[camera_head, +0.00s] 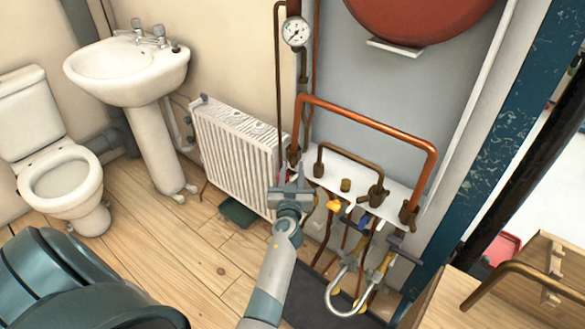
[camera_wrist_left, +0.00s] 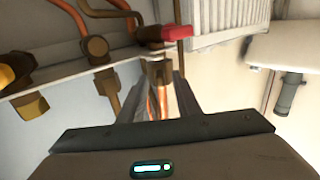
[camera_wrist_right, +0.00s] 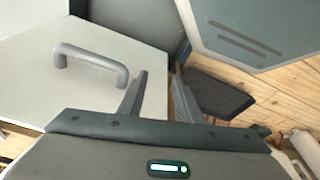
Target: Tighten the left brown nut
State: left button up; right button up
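The left brown nut (camera_wrist_left: 157,72) shows in the left wrist view, on a vertical copper pipe just under the white shelf. My left gripper (camera_wrist_left: 160,82) has its fingers on both sides of this nut. The fingers look apart, and firm contact cannot be made out. In the head view my left gripper (camera_head: 291,190) is at the left end of the shelf and hides the nut. A red handle (camera_wrist_left: 178,32) is just above the fingertips. My right gripper (camera_wrist_right: 160,72) is open and empty in the right wrist view, and is not seen in the head view.
The white shelf (camera_head: 330,178) carries a copper pipe loop (camera_head: 370,122) and several brass fittings. A yellow handle (camera_head: 334,206) and a curved silver pipe (camera_head: 342,302) are to the right. A white radiator (camera_head: 235,150) is close on the left. A grey handle (camera_wrist_right: 90,62) is near my right gripper.

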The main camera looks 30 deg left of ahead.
pick_arm(q)
grip_shut()
